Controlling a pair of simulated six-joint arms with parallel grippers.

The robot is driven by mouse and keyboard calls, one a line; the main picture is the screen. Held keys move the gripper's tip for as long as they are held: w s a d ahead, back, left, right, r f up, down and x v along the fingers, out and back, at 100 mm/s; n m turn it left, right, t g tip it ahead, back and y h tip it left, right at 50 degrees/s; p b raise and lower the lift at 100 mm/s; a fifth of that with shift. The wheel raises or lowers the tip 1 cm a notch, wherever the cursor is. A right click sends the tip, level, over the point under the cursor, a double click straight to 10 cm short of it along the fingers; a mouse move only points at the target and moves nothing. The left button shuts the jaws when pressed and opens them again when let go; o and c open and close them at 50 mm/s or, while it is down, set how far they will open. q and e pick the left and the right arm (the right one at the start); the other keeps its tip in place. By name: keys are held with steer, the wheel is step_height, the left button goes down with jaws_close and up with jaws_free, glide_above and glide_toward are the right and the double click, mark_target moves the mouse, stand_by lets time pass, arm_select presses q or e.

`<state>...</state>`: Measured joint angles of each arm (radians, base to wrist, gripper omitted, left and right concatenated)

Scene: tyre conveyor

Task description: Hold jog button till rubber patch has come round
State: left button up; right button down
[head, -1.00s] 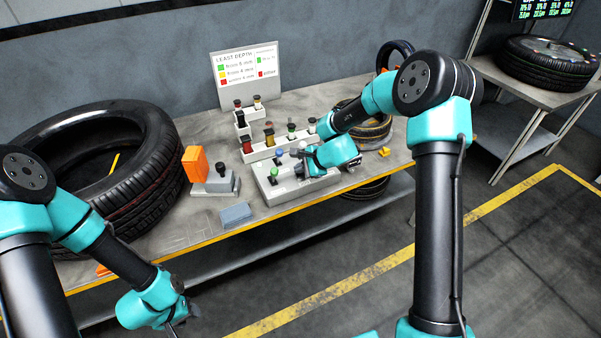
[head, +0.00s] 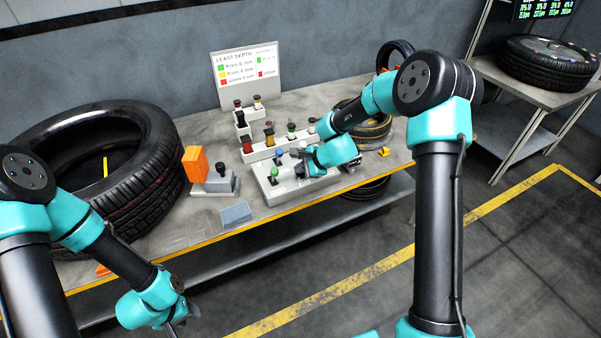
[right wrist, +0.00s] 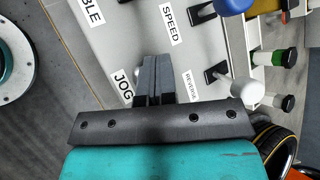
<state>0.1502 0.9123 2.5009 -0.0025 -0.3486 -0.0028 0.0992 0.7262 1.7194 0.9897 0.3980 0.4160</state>
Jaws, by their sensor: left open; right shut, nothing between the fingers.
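The grey control box (head: 308,185) stands on the bench. My right gripper (right wrist: 152,90) is shut, with its fingertips down on the box panel beside the JOG label (right wrist: 123,86). The fingers hide most of the jog button, and I cannot see how far it is pressed. The large black tyre (head: 150,135) lies at the left of the bench. A yellow strip (head: 105,167) shows on its inside; I cannot make out a separate rubber patch. My left gripper (head: 188,314) is open and empty, low in front of the bench.
A green knob (head: 272,173) and a blue knob (head: 279,153) stand on the box near my right gripper. A white knob (right wrist: 242,92) is close to its fingers. An orange block (head: 195,163) and a blue-grey pad (head: 236,213) are on the bench.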

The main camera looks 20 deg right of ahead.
mark_target(301, 175)
steer(key=shift+r, duration=0.15)
stand_by(0.5)
steer(key=shift+r, duration=0.75)
steer(key=shift+r, duration=0.1)
steer(key=shift+r, duration=2.45)
steer(key=shift+f, duration=0.1)
